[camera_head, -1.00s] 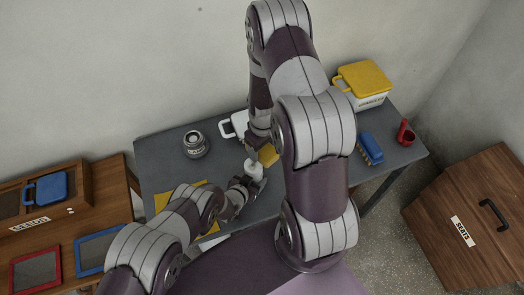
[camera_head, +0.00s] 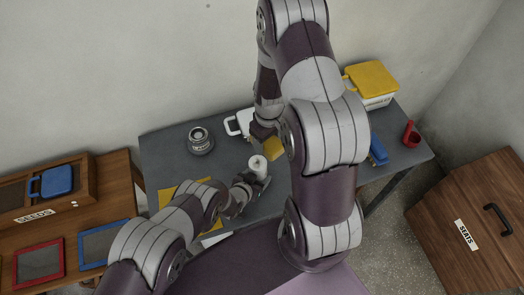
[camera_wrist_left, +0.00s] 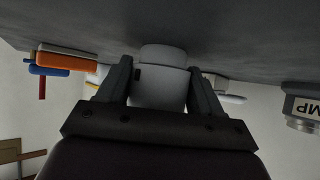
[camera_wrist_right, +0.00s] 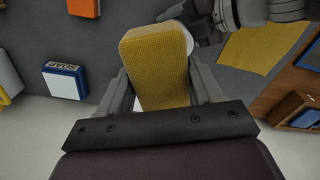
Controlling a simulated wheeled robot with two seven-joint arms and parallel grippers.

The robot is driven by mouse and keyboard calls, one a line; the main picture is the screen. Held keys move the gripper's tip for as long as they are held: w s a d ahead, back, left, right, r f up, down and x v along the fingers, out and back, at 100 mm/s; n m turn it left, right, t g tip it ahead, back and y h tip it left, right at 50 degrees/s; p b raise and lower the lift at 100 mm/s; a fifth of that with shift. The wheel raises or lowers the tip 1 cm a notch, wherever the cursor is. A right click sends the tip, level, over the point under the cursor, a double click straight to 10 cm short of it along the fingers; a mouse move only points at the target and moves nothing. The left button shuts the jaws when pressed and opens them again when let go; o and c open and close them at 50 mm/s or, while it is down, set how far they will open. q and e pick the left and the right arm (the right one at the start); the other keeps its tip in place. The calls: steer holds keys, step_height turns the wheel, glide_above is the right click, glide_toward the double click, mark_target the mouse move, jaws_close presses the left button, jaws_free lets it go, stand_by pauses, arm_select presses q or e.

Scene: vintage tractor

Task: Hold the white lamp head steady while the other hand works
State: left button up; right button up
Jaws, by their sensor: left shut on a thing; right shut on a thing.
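The white lamp head (camera_head: 258,166) is a short white cylinder above the grey table, its round end facing up toward my head camera. My left gripper (camera_head: 252,180) is shut on it. In the left wrist view the lamp head (camera_wrist_left: 160,82) sits between both fingers. My right gripper (camera_head: 262,135) is shut on a yellow sponge (camera_head: 273,146), just behind and right of the lamp head. In the right wrist view the sponge (camera_wrist_right: 158,75) fills the jaws and hides part of a white round thing behind it. I cannot tell whether the sponge touches the lamp head.
A grey jar (camera_head: 200,141) stands at the table's left. A white-handled container (camera_head: 240,122) is behind my right gripper. A yellow cloth (camera_head: 172,193) lies front left. At the right are a yellow-lidded box (camera_head: 372,80), a blue block (camera_head: 377,150) and a red thing (camera_head: 411,135).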

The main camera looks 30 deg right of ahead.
steer(key=shift+f, duration=0.1)
step_height(320, 180, down, 7)
steer(key=shift+f, duration=0.2)
steer(key=shift+w+a+f, duration=0.15)
steer(key=shift+w+a, duration=0.05)
steer(key=shift+a, duration=0.45)
steer(key=shift+w+a+f, duration=0.1)
steer(key=shift+w+a, duration=0.1)
steer(key=shift+a, duration=0.45)
steer(key=shift+c, duration=0.4)
steer(key=shift+w+a, duration=0.2)
steer(key=shift+a, duration=0.55)
steer(key=shift+w+a, duration=0.2)
steer(key=shift+a, duration=0.55)
steer(key=shift+s+d, duration=0.8)
steer(key=shift+d, duration=2.1)
steer(key=shift+a+r, duration=0.1)
steer(key=shift+r, duration=3.95)
